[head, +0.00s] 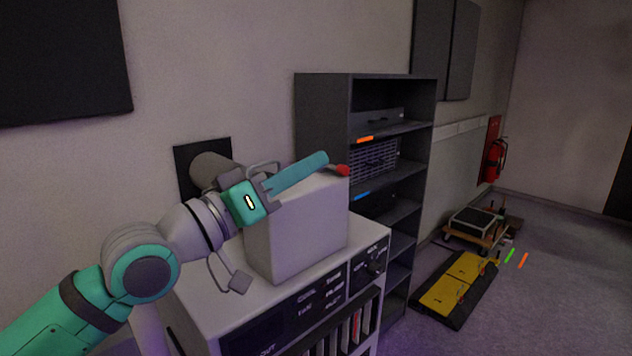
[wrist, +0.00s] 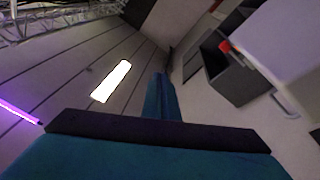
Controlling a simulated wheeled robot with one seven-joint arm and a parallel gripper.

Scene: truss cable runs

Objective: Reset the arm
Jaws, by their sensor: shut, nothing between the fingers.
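My gripper (head: 325,158) is teal with a dark grey mount. In the head view it reaches right and slightly up, across the top of a pale grey box (head: 300,235). Its fingers are together with nothing between them. A red-tipped part (head: 342,170) shows just beyond the fingertips, at the box's top edge; I cannot tell whether they touch. In the wrist view my closed gripper (wrist: 160,78) points up the picture, and the red part (wrist: 225,47) is to its right, apart from it.
The box stands on a white-topped cabinet (head: 210,290) with dark labelled panels. A tall dark rack (head: 320,120) stands close behind on the right. A yellow-and-black cable ramp (head: 455,287) and a low wooden dolly (head: 475,234) are on the floor, with open floor to their right.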

